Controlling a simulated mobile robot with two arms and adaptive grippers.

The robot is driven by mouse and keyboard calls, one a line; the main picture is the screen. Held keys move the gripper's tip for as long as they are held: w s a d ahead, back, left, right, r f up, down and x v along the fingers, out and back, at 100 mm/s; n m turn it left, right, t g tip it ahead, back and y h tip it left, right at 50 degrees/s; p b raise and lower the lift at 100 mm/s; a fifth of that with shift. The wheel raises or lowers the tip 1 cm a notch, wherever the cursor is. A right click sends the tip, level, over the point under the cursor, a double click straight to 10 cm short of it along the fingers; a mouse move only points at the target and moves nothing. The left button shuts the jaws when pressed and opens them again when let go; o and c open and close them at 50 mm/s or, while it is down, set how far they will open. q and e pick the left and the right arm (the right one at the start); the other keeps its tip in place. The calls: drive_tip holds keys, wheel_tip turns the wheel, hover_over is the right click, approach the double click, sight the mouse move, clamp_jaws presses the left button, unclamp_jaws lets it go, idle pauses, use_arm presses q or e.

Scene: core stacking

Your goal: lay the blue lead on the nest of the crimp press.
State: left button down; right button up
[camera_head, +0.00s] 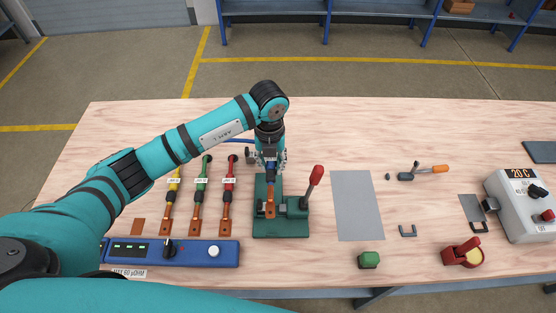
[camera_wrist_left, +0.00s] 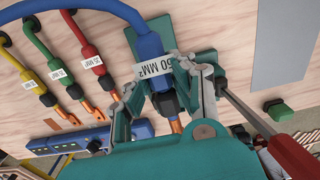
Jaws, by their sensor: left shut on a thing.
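The blue lead (camera_wrist_left: 147,43) is a thick blue cable with a white "50 MM²" label and a copper end. My left gripper (camera_head: 270,168) is shut on it; in the left wrist view the gripper (camera_wrist_left: 178,100) has a finger on each side of the lead below the label. The crimp press (camera_head: 264,225) is a green base with a red-handled lever (camera_head: 316,175) at its right. The lead's copper end (camera_head: 270,205) is over the press base; I cannot tell whether it touches the nest, which is hidden. My right gripper is not in view.
Yellow (camera_head: 173,188), green (camera_head: 202,190) and red (camera_head: 229,190) leads lie left of the press. A blue meter box (camera_head: 190,253) is in front of them. A grey mat (camera_head: 357,205) lies right of the press, with a green block (camera_head: 369,260) in front.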

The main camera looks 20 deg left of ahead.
sight(272, 170)
use_arm(q)
drive_tip(key=shift+d, duration=0.25)
drive_tip(key=shift+w, duration=0.1)
drive_tip(key=shift+a, duration=0.3)
drive_tip(key=shift+d+f+b, duration=0.15)
drive_tip(key=shift+f+b, duration=0.5)
wheel_tip(272, 170, down, 2)
drive_tip(key=shift+f+b, duration=0.25)
drive_tip(key=shift+b, duration=0.75)
drive_tip(key=shift+f+b, duration=0.8)
drive_tip(key=shift+f, duration=0.2)
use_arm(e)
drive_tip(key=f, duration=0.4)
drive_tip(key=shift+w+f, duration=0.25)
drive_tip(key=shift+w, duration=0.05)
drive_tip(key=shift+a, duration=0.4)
